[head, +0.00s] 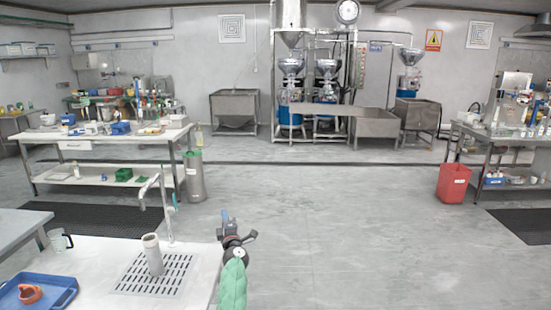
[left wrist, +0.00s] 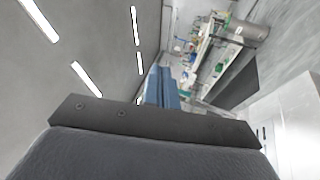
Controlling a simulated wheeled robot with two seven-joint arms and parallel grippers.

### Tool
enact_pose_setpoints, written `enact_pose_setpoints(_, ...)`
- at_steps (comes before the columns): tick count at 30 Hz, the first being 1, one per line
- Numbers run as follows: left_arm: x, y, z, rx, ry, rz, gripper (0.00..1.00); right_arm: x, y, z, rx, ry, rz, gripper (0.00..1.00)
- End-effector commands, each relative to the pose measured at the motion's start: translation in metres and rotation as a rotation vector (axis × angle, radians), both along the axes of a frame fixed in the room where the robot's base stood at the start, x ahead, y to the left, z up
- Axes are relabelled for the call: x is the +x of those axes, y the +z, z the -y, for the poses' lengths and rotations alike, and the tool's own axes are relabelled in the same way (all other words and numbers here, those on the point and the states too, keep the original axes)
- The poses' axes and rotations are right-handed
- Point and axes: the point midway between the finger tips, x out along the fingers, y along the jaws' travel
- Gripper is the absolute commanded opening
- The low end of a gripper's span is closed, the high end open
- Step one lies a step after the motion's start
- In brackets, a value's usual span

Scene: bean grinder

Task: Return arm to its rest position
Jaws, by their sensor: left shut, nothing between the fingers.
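My left gripper (head: 225,214) is raised in the lower middle of the head view, just right of the white worktop (head: 95,262). Its blue fingers point upward and are shut with nothing between them. My green left forearm shows below it. In the left wrist view the blue fingers (left wrist: 162,88) lie together, with ceiling lights to the left and the lab tables to the right. The gripper looks apart from everything around it. My right gripper is not in either view.
On the worktop are a grey cylinder (head: 152,254) on a slotted drain, a blue tray (head: 36,292) with an orange-brown item, and a glass mug (head: 60,241). A thin tap (head: 165,205) rises at its edge. Open floor lies ahead and right; a red bin (head: 453,183) stands right.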

Motion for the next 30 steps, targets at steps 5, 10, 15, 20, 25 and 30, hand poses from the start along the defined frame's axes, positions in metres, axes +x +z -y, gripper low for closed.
enact_pose_setpoints(5,0.008,0.017,0.048,0.233,-0.196,-0.073,0.00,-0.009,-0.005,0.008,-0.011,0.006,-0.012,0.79)
enact_pose_setpoints(10,0.004,0.022,0.089,0.509,-0.375,-0.176,0.00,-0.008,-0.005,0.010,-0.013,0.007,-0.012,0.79)
enact_pose_setpoints(15,-0.025,-0.031,0.111,0.795,-0.533,-0.364,0.00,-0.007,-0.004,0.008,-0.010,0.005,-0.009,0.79)
enact_pose_setpoints(20,-0.077,-0.117,0.110,1.015,-0.661,-0.590,0.00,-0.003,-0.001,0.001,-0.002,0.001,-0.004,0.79)
enact_pose_setpoints(25,-0.140,-0.201,0.096,1.161,-0.754,-0.797,0.00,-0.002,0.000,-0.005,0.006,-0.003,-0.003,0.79)
enact_pose_setpoints(30,-0.210,-0.278,0.078,1.259,-0.827,-0.978,0.00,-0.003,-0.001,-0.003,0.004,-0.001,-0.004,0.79)
